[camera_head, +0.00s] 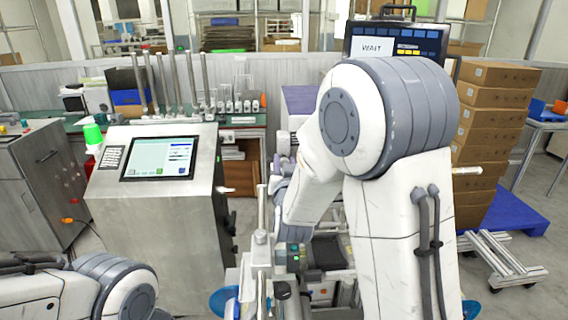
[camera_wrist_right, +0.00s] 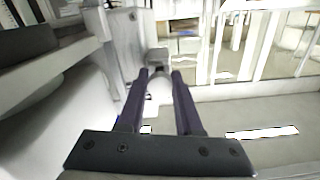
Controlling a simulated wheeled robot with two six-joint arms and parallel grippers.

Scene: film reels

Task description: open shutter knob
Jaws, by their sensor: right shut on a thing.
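My right gripper (camera_wrist_right: 159,76) shows in the right wrist view as two dark fingers reaching forward. The knob sits beside a pale grey metal upright (camera_wrist_right: 128,50). In the head view my right arm hides most of the machine in front of it, and the knob cannot be made out there. My left arm lies at the lower left of the head view, with its gripper out of the picture.
A metal console with a touchscreen (camera_head: 160,158) stands left of centre. A dark monitor reading "WAIT" (camera_head: 395,42) is behind my right arm. Stacked cardboard boxes (camera_head: 495,125) stand on a blue pallet (camera_head: 512,212) at right. A green-topped bench runs behind.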

